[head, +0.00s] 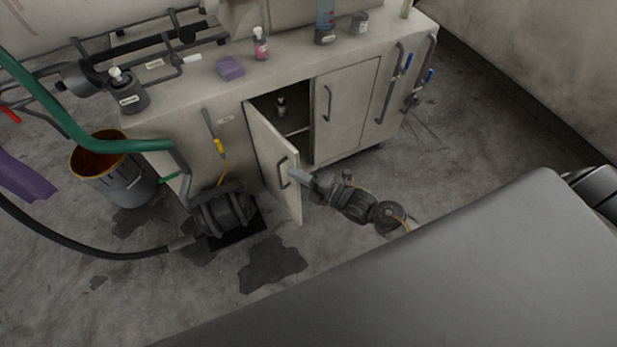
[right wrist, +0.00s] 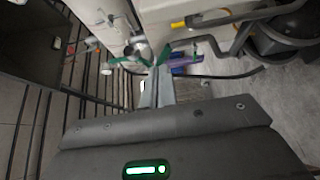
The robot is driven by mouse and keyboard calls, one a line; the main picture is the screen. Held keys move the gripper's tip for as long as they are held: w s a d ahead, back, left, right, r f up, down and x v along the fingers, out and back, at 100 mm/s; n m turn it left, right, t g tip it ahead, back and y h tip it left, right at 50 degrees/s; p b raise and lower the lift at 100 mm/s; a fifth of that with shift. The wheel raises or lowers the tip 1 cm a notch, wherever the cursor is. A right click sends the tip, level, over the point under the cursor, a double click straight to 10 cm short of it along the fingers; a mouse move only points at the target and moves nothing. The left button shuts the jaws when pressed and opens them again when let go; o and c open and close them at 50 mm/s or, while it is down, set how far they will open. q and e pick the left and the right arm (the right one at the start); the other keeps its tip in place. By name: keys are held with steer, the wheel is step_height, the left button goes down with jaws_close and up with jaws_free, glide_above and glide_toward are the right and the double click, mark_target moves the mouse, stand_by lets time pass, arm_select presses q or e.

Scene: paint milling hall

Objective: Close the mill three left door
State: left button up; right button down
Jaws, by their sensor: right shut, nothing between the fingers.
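The left door (head: 271,158) of the pale cabinet (head: 180,112) stands open, swung out toward me, with a dark opening behind it. It has a grey bar handle (head: 283,172) near its free edge. My right gripper (head: 296,174) is shut and empty, its tips at the door's free edge close to the handle; I cannot tell whether they touch. In the right wrist view the shut fingers (right wrist: 156,88) point forward past pale panels. The cabinet's right door (head: 345,107) is shut. My left gripper is not in view.
A small bottle (head: 281,106) stands inside the cabinet. A pump-like machine (head: 222,212) with a black hose sits on the floor left of the open door, near a bucket (head: 112,170). Bottles and a purple block (head: 230,67) are on top.

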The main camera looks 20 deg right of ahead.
mark_target(297, 161)
steer(key=w, duration=0.1)
steer(key=w+p, duration=0.1)
steer(key=w, duration=0.2)
steer(key=shift+d, duration=0.3)
steer(key=shift+w+d, duration=0.15)
steer(key=shift+d, duration=0.35)
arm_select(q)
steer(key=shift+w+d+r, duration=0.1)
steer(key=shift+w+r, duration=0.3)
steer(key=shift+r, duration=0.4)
